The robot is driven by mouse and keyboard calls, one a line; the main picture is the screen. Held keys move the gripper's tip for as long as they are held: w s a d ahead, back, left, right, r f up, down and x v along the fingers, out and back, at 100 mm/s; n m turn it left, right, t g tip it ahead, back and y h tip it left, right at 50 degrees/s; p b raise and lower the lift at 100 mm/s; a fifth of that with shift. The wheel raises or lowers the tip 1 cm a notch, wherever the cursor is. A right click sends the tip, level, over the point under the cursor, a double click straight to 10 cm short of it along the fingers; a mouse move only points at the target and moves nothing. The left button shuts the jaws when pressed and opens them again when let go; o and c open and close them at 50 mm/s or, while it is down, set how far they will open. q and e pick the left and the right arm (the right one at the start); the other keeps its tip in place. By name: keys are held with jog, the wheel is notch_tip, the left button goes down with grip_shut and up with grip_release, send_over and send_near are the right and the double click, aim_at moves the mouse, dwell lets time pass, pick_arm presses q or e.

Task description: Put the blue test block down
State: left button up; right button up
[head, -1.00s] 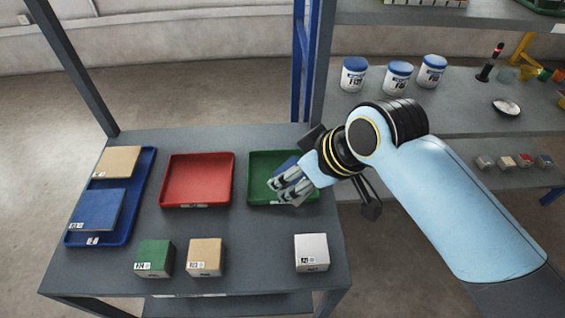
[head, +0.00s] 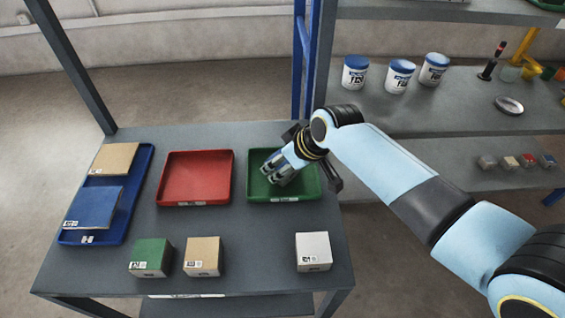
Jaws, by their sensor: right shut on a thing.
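My right gripper (head: 280,175) reaches down over the green tray (head: 297,197) at the back right of the table, its fingers inside the tray's outline. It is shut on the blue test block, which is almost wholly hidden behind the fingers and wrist. I cannot tell whether the block touches the tray floor. The visible part of the tray floor looks empty. My left gripper is not in view.
A red tray (head: 196,177) stands empty in the middle. A blue tray (head: 136,190) at left holds a tan tile (head: 114,157) and a blue tile (head: 93,208). Green (head: 151,256), tan (head: 203,256) and white (head: 313,250) blocks stand along the front. Jars (head: 397,76) stand on the shelf behind.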

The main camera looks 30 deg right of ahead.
jog(key=shift+f, duration=0.1)
jog(key=o, duration=1.5)
jog(key=shift+s+d+r, duration=0.1)
jog(key=shift+s+r, duration=0.1)
jog(key=shift+r, duration=0.3)
jog(key=p+v, duration=0.2)
jog(key=v, duration=0.9)
jog(key=shift+s+r, duration=0.1)
